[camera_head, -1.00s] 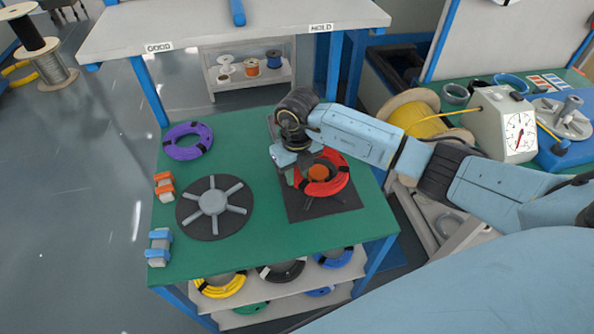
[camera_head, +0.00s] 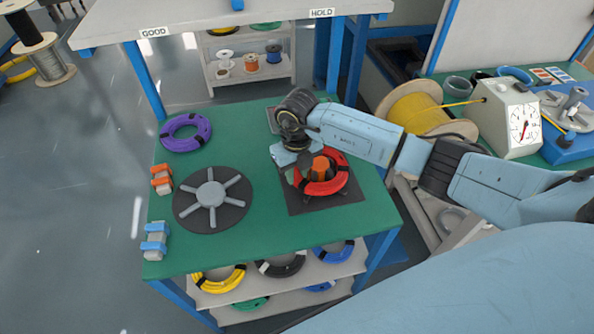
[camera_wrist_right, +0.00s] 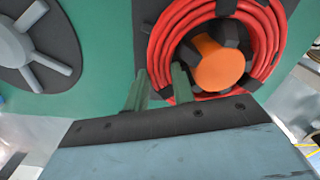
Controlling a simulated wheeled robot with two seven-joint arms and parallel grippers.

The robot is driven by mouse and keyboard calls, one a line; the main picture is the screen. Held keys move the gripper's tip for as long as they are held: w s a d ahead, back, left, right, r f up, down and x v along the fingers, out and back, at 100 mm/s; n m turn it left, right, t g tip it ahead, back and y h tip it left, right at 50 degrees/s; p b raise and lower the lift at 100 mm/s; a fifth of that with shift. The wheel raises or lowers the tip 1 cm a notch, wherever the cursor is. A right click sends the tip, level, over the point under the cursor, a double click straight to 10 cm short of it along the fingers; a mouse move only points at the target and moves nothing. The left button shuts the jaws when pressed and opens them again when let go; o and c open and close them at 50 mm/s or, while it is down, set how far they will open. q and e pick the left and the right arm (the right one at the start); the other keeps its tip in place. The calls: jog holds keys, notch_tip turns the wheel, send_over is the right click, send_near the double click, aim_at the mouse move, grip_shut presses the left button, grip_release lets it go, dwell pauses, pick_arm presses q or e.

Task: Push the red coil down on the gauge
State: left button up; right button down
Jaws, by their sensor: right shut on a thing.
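The red coil (camera_head: 335,186) is around the gauge (camera_head: 319,165), an orange-topped, dark-sided post on a dark square plate (camera_head: 297,203) on the green table. The orange top shows through the coil's middle. In the right wrist view the coil (camera_wrist_right: 163,43) rings the orange top (camera_wrist_right: 218,64). My right gripper (camera_head: 294,174) is at the coil's left side, with its two green fingers (camera_wrist_right: 159,88) on either side of the coil's band, shut on it. Whether the coil's underside touches the plate is hidden. My left gripper is out of view.
A grey spoked disc (camera_head: 211,197) lies left of the gauge. A purple coil (camera_head: 185,133) and orange (camera_head: 161,180) and blue (camera_head: 155,240) clamp-like blocks line the table's left side. The middle back of the green table (camera_head: 240,130) is clear.

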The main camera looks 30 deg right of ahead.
jog(key=shift+f+b, duration=0.4)
jog(key=shift+f, duration=0.1)
dwell(0.4)
jog(key=shift+f, duration=0.1)
dwell(0.8)
jog(key=c, duration=1.1)
grip_release()
jog(key=shift+w+d, duration=0.15)
